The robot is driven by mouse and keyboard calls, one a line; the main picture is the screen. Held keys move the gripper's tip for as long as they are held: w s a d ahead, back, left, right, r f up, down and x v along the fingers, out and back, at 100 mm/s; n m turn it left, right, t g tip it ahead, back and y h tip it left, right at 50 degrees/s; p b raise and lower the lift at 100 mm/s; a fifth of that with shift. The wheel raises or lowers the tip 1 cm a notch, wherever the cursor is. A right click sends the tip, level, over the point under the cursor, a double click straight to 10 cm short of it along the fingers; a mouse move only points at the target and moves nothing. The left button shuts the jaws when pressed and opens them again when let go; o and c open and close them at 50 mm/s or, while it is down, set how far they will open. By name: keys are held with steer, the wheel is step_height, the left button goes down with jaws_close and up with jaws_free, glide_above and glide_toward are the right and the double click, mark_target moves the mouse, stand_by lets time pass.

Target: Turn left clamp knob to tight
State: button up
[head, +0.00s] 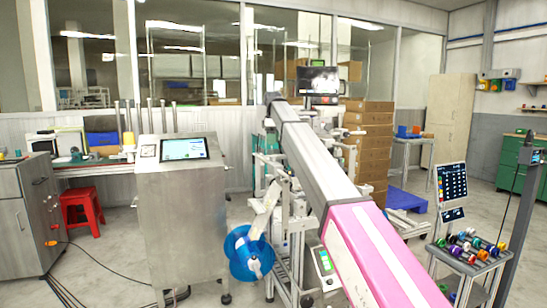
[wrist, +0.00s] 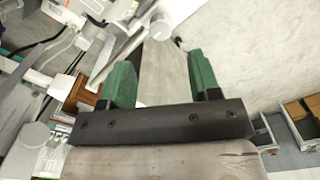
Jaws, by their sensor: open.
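My gripper (wrist: 160,60) shows in the wrist view with its two green fingers set wide apart. It is open, and nothing sits between the fingers. Beyond it are a pale floor and white and grey machine parts (wrist: 60,85) at the left. Several of these parts have round grey or white ends, and I cannot tell whether any is the left clamp knob. In the head view a metal machine (head: 290,215) with a blue reel (head: 248,256) at its lower left stands at the centre. No clamp knob can be made out there, and much of the machine is hidden.
A steel cabinet with a screen (head: 182,215) stands left of the machine. A red stool (head: 82,208) is farther left. Stacked cardboard boxes (head: 370,140) stand behind. A small table (head: 468,262) with colourful spools is at the right. Open floor lies at the lower left.

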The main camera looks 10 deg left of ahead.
mark_target(273, 159)
step_height(273, 159, down, 8)
steer(key=shift+r, duration=0.1)
steer(key=c, duration=0.9)
